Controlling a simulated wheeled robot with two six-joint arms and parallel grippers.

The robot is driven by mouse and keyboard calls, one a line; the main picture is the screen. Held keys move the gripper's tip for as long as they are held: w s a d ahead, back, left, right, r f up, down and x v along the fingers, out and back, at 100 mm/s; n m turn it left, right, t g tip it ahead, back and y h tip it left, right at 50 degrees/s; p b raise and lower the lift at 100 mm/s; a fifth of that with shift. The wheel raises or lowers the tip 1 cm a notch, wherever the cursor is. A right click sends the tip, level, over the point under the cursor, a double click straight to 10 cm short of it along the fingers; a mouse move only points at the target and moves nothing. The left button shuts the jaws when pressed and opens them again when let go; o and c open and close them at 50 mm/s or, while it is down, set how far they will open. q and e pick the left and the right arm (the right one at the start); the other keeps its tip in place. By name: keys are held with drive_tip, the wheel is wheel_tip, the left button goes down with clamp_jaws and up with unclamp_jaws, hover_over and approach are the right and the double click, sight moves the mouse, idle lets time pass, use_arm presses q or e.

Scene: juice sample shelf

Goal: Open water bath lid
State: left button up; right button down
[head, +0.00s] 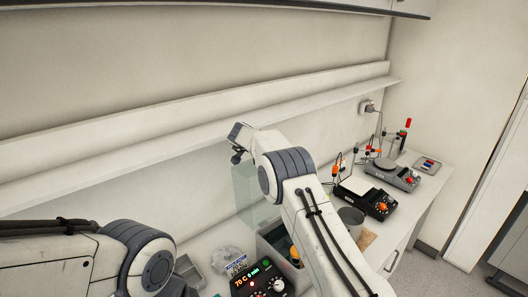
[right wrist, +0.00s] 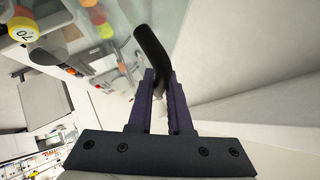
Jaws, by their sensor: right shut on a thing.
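The water bath's lid (head: 254,195) is a pale green see-through panel. It stands raised and steeply tilted over the dark-rimmed bath, whose black control panel (head: 258,281) shows 70 C. An orange-topped item shows in the bath, partly behind my right arm. My right gripper (head: 237,153) is high by the lid's top edge. In the right wrist view its two fingers (right wrist: 160,92) are shut on the black bent lid handle (right wrist: 153,54). My left arm enters at lower left, and its gripper is outside the picture.
Two black-and-grey stirrer devices (head: 365,196) (head: 393,174) with stands are on the bench to the right. A grey beaker (head: 352,216) is close to my right arm. A long wall shelf (head: 200,133) runs behind the raised gripper. Small clear containers (head: 228,258) are left of the bath.

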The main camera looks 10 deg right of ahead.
drive_tip(key=shift+w+r, duration=0.2)
drive_tip(key=shift+r, duration=0.05)
drive_tip(key=c, duration=1.2)
unclamp_jaws()
drive_tip(key=o, duration=0.4)
drive_tip(key=shift+w+f, duration=0.1)
drive_tip(key=shift+f, duration=0.05)
drive_tip(key=shift+c, duration=0.2)
drive_tip(key=shift+a+f, duration=0.1)
drive_tip(key=shift+f, duration=0.1)
drive_tip(key=shift+s+a+r+b, duration=0.15)
drive_tip(key=shift+s+a+b, duration=0.05)
drive_tip(key=shift+s+b, duration=0.2)
drive_tip(key=b+v, duration=0.4)
drive_tip(key=v, duration=0.4)
drive_tip(key=shift+r, duration=0.3)
drive_tip(key=shift+s+a+r, duration=0.3)
drive_tip(key=shift+s+r, duration=0.15)
drive_tip(key=shift+r, duration=0.05)
